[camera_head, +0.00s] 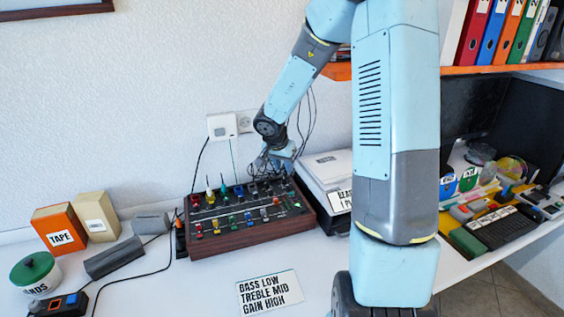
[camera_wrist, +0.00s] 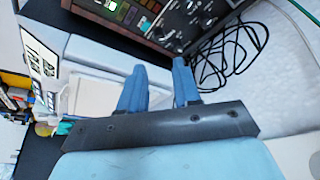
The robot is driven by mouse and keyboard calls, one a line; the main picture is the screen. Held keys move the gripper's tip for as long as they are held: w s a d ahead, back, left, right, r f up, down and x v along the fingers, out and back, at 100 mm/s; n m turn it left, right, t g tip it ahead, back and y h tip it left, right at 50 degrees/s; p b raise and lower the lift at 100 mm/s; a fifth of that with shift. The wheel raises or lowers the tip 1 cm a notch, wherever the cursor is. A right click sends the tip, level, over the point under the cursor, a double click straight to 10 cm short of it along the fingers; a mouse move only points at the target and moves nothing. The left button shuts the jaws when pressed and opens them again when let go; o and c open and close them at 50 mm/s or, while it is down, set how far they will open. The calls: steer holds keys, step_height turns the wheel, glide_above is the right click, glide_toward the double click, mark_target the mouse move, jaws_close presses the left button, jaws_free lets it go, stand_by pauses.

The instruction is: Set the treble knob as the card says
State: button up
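The card (camera_head: 268,293) lies flat on the table in front of the mixer and reads "BASS LOW TREBLE MID GAIN HIGH". The mixer (camera_head: 247,240) is a dark panel in a wooden case with rows of coloured knobs and sliders. Its labels are too small to read, so I cannot tell which knob is treble. My gripper (camera_head: 284,152) is over the mixer's back right corner. In the wrist view its two blue fingers (camera_wrist: 160,80) are apart with nothing between them. Part of the mixer with dark round knobs (camera_wrist: 182,22) shows beyond the fingertips, apart from them.
A white box-shaped device (camera_head: 328,168) stands close on the mixer's right. Black cables (camera_wrist: 232,58) lie behind the mixer. A tape box (camera_head: 60,229), a green-lidded tin (camera_head: 35,273) and grey blocks stand at left. The table front around the card is clear.

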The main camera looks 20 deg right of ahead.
mark_target(288, 186)
steer(key=shift+v, duration=0.9)
steer(key=shift+w+d+f+n+t+y, duration=0.2)
steer(key=shift+w+d+f+n, duration=0.5)
steer(key=shift+f, duration=1.4)
steer(key=shift+w+d+f+n+t+y, duration=0.1)
steer(key=shift+w+d+f+n+y, duration=0.45)
steer(key=shift+f, duration=1.55)
steer(key=shift+w+d+f+n+t+y, duration=0.1)
steer(key=shift+w+d+f+n, duration=0.75)
steer(key=shift+f, duration=1.25)
steer(key=shift+s+a, duration=0.2)
steer(key=shift+s, duration=0.1)
jaws_close()
